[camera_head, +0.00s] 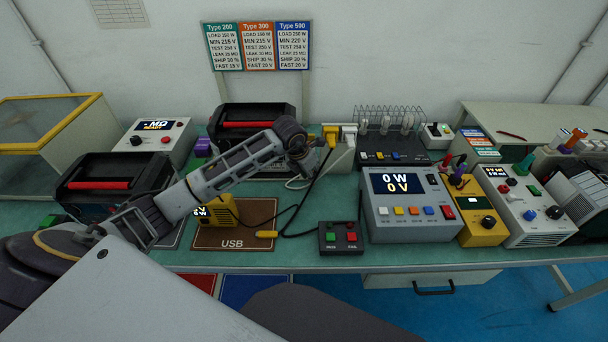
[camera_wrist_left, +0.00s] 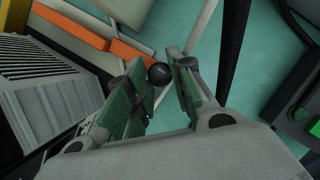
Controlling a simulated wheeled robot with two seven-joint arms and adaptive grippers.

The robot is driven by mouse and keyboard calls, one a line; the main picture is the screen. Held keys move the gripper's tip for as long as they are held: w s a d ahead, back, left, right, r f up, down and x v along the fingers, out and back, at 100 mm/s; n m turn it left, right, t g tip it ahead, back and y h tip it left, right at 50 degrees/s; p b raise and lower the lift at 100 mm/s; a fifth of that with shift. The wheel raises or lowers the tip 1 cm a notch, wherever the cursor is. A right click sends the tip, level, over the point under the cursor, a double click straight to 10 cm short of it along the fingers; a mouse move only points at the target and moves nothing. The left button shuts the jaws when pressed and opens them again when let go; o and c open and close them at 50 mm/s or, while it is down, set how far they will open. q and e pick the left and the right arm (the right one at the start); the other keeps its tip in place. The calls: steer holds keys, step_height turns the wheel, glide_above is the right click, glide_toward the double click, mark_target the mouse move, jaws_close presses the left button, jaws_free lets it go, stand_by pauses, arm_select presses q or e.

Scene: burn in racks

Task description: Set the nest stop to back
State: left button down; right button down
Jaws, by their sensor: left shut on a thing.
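In the left wrist view a round black knob (camera_wrist_left: 160,74) sits between the fingertips of my left gripper (camera_wrist_left: 163,73). The green-padded fingers are closed in on it, one on each side. I take the knob to be the nest stop's handle, but no label shows. A pale block with orange strips (camera_wrist_left: 125,48) lies just beyond the left finger. In the head view my left arm reaches over the bench to a cream block with a yellow plug (camera_head: 330,133); the fingers and knob are not clear there. My right gripper is not in view.
A yellow unit (camera_head: 222,211) lies on the brown USB mat (camera_head: 262,240), with a black cord running right. A box with red and green buttons (camera_head: 341,238) and a grey meter (camera_head: 410,208) stand to the right. A finned grey case (camera_wrist_left: 50,95) is close in the wrist view.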

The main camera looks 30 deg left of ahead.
arm_select(q)
steer(key=shift+w+d, duration=0.2)
steer(key=shift+d, duration=0.3)
steer(key=shift+r, duration=0.1)
steer(key=c, duration=1.6)
jaws_free()
steer(key=shift+w+d, duration=0.1)
steer(key=o, duration=0.4)
steer(key=shift+d, duration=0.1)
steer(key=shift+s+a+r, duration=0.2)
steer(key=shift+r, duration=0.45)
steer(key=v, duration=1)
steer(key=shift+r, duration=0.25)
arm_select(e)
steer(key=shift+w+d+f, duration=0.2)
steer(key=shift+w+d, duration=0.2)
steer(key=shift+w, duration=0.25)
arm_select(q)
steer(key=shift+s+f, duration=0.1)
steer(key=shift+s, duration=0.1)
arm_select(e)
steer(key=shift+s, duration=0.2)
